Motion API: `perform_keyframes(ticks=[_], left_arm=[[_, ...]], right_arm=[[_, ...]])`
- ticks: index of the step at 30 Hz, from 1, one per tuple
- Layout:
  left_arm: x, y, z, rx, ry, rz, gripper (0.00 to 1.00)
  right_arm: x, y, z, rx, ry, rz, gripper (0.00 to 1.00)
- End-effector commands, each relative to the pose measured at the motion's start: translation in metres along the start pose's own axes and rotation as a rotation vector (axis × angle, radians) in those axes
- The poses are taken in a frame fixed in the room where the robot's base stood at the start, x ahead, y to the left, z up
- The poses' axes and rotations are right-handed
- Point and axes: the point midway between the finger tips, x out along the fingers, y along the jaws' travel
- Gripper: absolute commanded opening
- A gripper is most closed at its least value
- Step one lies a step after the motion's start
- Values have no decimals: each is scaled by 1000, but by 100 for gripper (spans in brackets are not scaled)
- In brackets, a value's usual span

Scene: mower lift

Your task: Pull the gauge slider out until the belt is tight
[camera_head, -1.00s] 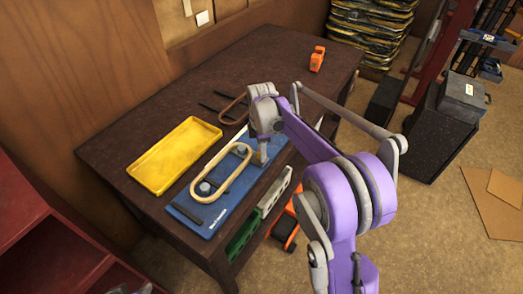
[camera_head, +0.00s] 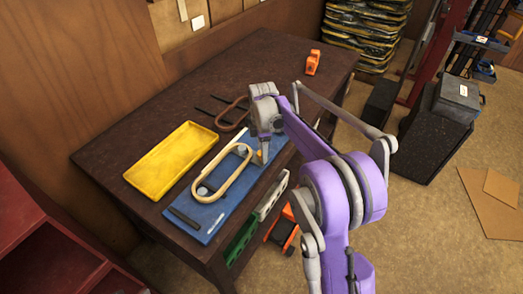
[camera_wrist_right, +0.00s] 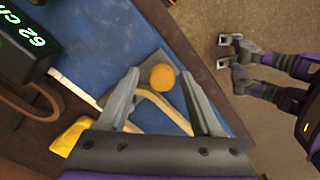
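My right gripper (camera_head: 262,158) is over the right end of the blue board (camera_head: 222,215). In the right wrist view its two fingers (camera_wrist_right: 158,80) stand apart on either side of a round orange knob (camera_wrist_right: 163,77). The knob sits close to the right finger, with a gap at the left one.
A yellow tray (camera_head: 157,178) lies left of the board, and a brown belt loop (camera_head: 228,112) behind it. An orange object (camera_head: 313,62) stands at the table's far end. The dark table (camera_head: 275,60) has free room there. A red cabinet (camera_head: 50,265) is at lower left.

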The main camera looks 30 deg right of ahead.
Motion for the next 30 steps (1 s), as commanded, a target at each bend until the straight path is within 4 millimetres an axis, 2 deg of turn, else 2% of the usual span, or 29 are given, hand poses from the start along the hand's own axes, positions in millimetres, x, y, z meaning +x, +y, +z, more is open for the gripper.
perform_keyframes(ticks=[11,14,24,30], left_arm=[[0,0,0,0,0,0,50],[-1,0,-1,0,1,0,50],[-4,0,-4,0,4,0,50],[-6,0,-6,0,5,0,50]], right_arm=[[-4,-1,-1,-1,1,-2,71],[-17,-1,-1,0,1,-2,71],[-84,0,0,0,1,-1,71],[-105,0,0,0,1,-1,71]])
